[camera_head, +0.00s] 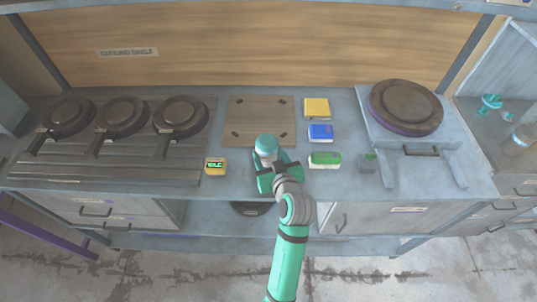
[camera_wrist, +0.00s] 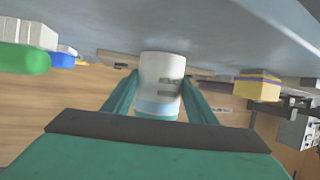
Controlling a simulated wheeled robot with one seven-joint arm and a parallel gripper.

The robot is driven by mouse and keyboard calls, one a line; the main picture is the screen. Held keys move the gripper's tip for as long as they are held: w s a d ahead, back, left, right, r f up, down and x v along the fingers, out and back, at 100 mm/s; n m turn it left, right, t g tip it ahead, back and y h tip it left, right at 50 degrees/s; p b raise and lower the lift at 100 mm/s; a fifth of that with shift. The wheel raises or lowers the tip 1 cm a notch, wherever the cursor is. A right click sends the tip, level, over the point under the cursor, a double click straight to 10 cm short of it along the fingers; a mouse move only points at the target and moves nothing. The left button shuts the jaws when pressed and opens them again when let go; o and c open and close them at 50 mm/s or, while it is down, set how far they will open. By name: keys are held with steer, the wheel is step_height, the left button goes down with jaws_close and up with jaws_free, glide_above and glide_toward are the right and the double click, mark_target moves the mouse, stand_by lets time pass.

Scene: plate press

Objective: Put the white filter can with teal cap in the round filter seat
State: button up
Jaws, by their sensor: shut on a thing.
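The white filter can with a teal cap (camera_head: 266,146) is in my gripper (camera_head: 267,158), above the front middle of the grey bench. In the wrist view the can's white body (camera_wrist: 160,72) stands between the two teal fingers of my gripper (camera_wrist: 158,88). Its pale blue end is nearer the palm, and a dark label shows on its side. The bench shows along the top of that view; I cannot tell whether the can touches it. A dark round thing (camera_head: 251,209) shows below the bench's front edge, partly hidden; I cannot tell whether it is the round filter seat.
A wooden board (camera_head: 258,112) lies behind the can. A yellow timer (camera_head: 215,167) is left; a green-topped block (camera_head: 325,160), blue box (camera_head: 320,133) and yellow box (camera_head: 317,108) are right. A round plate (camera_head: 406,104) is farther right. Three round plates (camera_head: 123,112) stand left.

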steer(key=shift+f, duration=0.15)
steer(key=o, duration=1.2)
steer(key=shift+o, duration=0.2)
